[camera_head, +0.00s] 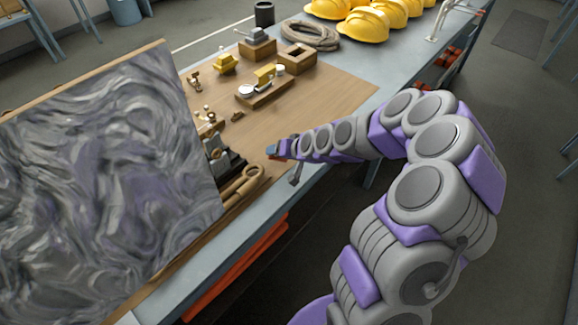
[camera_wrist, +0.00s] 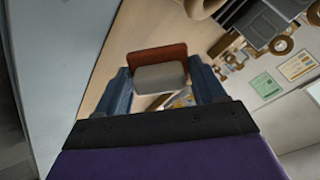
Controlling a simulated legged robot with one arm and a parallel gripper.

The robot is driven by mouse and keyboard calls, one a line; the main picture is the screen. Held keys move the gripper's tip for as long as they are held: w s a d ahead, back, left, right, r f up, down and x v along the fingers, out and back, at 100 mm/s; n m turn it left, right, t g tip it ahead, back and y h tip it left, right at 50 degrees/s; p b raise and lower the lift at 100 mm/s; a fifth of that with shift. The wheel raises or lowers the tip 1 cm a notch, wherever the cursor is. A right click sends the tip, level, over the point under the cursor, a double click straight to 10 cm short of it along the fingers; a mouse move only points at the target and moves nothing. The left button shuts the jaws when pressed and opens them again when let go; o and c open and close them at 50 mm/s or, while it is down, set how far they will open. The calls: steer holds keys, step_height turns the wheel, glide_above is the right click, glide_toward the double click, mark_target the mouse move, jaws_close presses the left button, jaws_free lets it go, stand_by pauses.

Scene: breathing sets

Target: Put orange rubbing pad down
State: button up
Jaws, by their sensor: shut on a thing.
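My gripper (camera_wrist: 162,82) is shut on the orange rubbing pad (camera_wrist: 157,54), with one blue finger on each side of it. The pad shows an orange-brown face and a pale grey block in the wrist view. In the head view my gripper (camera_head: 279,150) is over the front edge of the brown wooden board (camera_head: 325,95) on the workbench. A small orange bit of the pad (camera_head: 272,157) shows at its tip. I cannot tell whether the pad touches the board.
A large grey swirled panel (camera_head: 100,185) stands at the left. A dark tool (camera_head: 217,158) and a tan wooden piece (camera_head: 240,186) lie left of my gripper. A wooden box (camera_head: 298,57), rope (camera_head: 312,36) and yellow helmets (camera_head: 362,25) are farther back. The board's right part is clear.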

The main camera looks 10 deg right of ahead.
steer(key=shift+s+d+f+n+g, duration=0.1)
steer(key=shift+s+f+n+g, duration=0.15)
steer(key=shift+s+n+g, duration=0.55)
steer(key=s+n+g, duration=0.1)
steer(key=s, duration=0.1)
steer(key=s+n+g+h, duration=0.1)
steer(key=s+n+g, duration=0.2)
steer(key=s, duration=0.1)
steer(key=shift+s+a+f+g+h+b, duration=0.1)
steer(key=shift+a+f+g+h+b, duration=0.1)
steer(key=shift+f+g+h+b, duration=0.15)
steer(key=s+r+n+g+h, duration=0.1)
steer(key=s+n, duration=0.3)
steer(key=s, duration=0.4)
steer(key=shift+s+r+n+h+b, duration=0.15)
steer(key=shift+r+n+h+b, duration=0.2)
steer(key=shift+r+h, duration=0.5)
steer(key=shift+g, duration=0.25)
steer(key=b, duration=0.2)
glide_above(290, 166)
steer(key=s, duration=0.1)
steer(key=shift+s+a+f, duration=0.1)
steer(key=shift+a+f, duration=0.05)
steer(key=shift+f, duration=0.55)
steer(key=shift+w+f+b, duration=0.2)
steer(key=shift+w+b, duration=0.2)
steer(key=shift+w, duration=0.35)
step_height(290, 166, down, 3)
steer(key=shift+s, duration=0.1)
